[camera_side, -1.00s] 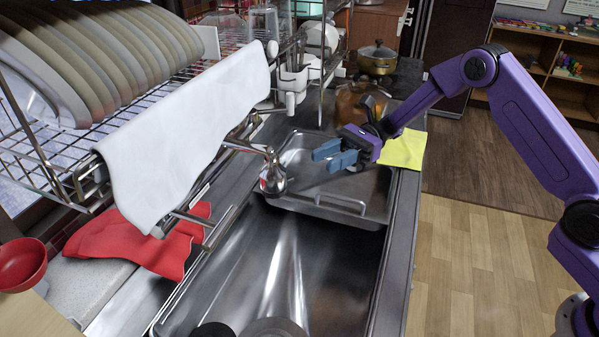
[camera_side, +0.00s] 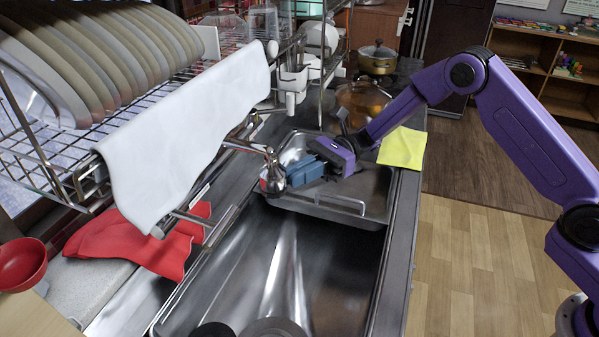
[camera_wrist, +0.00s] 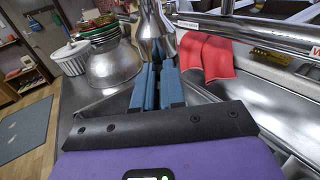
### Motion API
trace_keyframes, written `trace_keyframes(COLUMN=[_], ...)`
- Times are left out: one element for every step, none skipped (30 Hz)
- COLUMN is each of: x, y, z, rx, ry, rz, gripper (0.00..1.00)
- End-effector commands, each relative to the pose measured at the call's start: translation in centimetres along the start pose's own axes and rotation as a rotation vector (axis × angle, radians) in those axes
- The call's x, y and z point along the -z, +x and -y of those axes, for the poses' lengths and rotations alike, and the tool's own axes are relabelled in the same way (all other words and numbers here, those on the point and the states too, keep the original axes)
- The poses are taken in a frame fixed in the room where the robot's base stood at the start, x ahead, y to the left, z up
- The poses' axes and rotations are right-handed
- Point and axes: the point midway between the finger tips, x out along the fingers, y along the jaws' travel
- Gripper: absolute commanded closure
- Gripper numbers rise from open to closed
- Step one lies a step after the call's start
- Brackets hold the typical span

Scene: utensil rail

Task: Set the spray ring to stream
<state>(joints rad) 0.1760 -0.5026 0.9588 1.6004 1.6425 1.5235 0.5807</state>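The metal spray head (camera_side: 272,179) hangs from the end of the faucet pipe (camera_side: 245,146) over the sink. It widens toward its lower end, where the ring cannot be made out separately. In the wrist view the spray head (camera_wrist: 154,32) is just beyond my fingertips. My gripper (camera_side: 291,173) has blue fingers and is right beside the spray head, on its right in the side view. In the wrist view my gripper (camera_wrist: 157,72) shows a narrow gap between its fingers. I cannot tell whether they touch the head.
The metal sink (camera_side: 345,290) lies below, with a bright fan-shaped streak that may be reflection or water. A metal tray (camera_side: 345,205) sits under my gripper. A white towel (camera_side: 180,130) hangs left of the faucet. Red gloves (camera_side: 140,240) lie lower left.

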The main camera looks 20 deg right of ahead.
Motion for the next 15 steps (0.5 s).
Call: trace_keyframes(x=[0.01, 0.0, 0.0, 0.0, 0.0, 0.0, 0.0, -0.01, -0.02, -0.02, -0.02, -0.01, 0.0, 0.01, 0.0], y=[-0.02, -0.02, -0.02, -0.03, -0.03, -0.03, -0.04, -0.04, -0.04, -0.04, -0.05, -0.05, -0.05, -0.05, -0.05], z=[0.0, 0.0, 0.0, 0.0, -0.01, -0.01, -0.02, -0.03, -0.06, -0.09, -0.14, -0.21, -0.26, -0.32, -0.41], rx=[0.0, 0.0, 0.0, 0.0, 0.0, 0.001, 0.002, 0.004, 0.008, 0.012, 0.017, 0.025, 0.033, 0.043, 0.058], ry=[0.0, 0.0, 0.0, 0.0, 0.0, 0.0, 0.0, 0.0, 0.001, 0.001, 0.002, 0.001, 0.001, 0.003, 0.003], rz=[0.0, 0.0, 0.0, 0.0, 0.0, 0.0, 0.0, 0.0, 0.0, 0.0, 0.0, 0.0, -0.001, -0.001, -0.001], gripper=[1.0, 1.0, 1.0, 1.0, 1.0, 1.0, 1.0, 1.0, 1.0, 1.0, 1.0, 1.0, 1.0, 1.0, 1.0])
